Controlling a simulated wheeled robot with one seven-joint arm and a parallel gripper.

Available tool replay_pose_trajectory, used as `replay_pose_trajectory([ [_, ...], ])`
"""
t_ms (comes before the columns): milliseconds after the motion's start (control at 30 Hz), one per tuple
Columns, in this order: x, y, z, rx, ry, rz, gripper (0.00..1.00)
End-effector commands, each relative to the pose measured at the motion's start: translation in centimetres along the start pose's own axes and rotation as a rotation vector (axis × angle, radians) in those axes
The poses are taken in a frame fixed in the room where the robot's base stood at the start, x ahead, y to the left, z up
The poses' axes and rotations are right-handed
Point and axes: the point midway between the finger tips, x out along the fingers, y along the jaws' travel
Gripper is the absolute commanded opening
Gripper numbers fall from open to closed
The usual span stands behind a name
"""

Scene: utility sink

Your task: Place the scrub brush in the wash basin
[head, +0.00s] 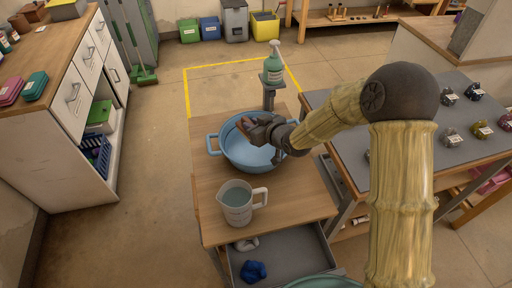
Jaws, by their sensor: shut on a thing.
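The wash basin (229,152) is a round blue tub with side handles, standing on the wooden top of a small table. My gripper (246,124) reaches in from the right and is over the basin's far part. It is shut on a small brown thing, which I take to be the scrub brush (241,127). Little of the brush shows, because the dark jaws cover most of it. I cannot tell whether it touches the basin. My wrist and arm hide the basin's right rim.
A measuring jug (236,207) stands in front of the basin. A green bottle (273,70) stands on a post behind it. An open drawer (285,258) below holds a blue cloth (253,271). A grey-topped table (455,165) with several small items is at right.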

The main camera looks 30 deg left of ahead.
Motion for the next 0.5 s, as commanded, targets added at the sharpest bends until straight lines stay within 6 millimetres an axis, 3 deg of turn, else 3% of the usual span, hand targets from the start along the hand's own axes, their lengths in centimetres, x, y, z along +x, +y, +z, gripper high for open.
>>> replay_pose_trajectory([
  [200, 1.7, 0.1, 3.8, 0.002, -0.005, 0.002, 0.00],
  [500, 2.1, 0.3, 4.6, 0.002, -0.001, 0.004, 0.00],
])
